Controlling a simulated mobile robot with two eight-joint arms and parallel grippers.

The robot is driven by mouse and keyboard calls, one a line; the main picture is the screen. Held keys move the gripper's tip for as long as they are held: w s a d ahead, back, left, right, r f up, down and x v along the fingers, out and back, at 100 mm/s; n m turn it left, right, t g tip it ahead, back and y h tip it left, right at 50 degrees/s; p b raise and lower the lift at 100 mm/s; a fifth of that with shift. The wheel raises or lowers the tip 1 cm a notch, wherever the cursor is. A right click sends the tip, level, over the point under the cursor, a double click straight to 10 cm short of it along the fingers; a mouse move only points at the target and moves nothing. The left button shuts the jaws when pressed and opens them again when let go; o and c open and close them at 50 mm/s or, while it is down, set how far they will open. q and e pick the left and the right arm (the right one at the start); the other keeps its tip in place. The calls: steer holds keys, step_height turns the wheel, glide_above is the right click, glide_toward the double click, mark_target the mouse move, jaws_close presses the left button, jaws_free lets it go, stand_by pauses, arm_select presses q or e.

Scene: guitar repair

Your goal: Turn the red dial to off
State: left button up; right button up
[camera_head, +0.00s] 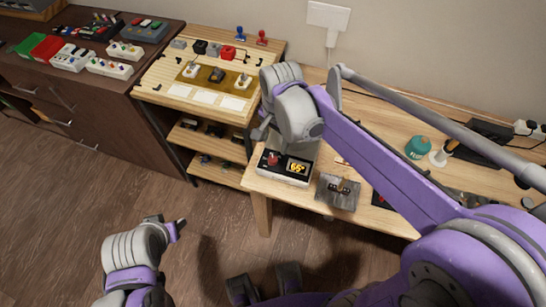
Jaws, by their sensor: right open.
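The red dial (273,158) is a small red knob on the black front panel of a white station (285,177), next to a lit yellow display (298,167). The station sits near the left end of the wooden bench. My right gripper (262,131) is just above and behind the dial, apart from it in the picture. It is open, and its fingers are partly hidden by my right wrist. The dial's pointing mark is too small to read. My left gripper (168,225) is open and empty over the floor at lower left.
The wooden bench (262,190) also holds a grey pad (337,192) with a small tool and a teal bottle (418,147). A shelf unit (187,91) with switches and a dark cabinet (60,95) with colourful pedals stand at left. Open floor lies in front.

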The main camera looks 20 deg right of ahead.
mark_target(273, 159)
steer(key=f, duration=0.6)
steer(key=f+b, duration=0.1)
steer(key=f, duration=0.2)
steer(key=shift+w+a, duration=0.15)
steer(key=shift+w, duration=0.1)
jaws_close()
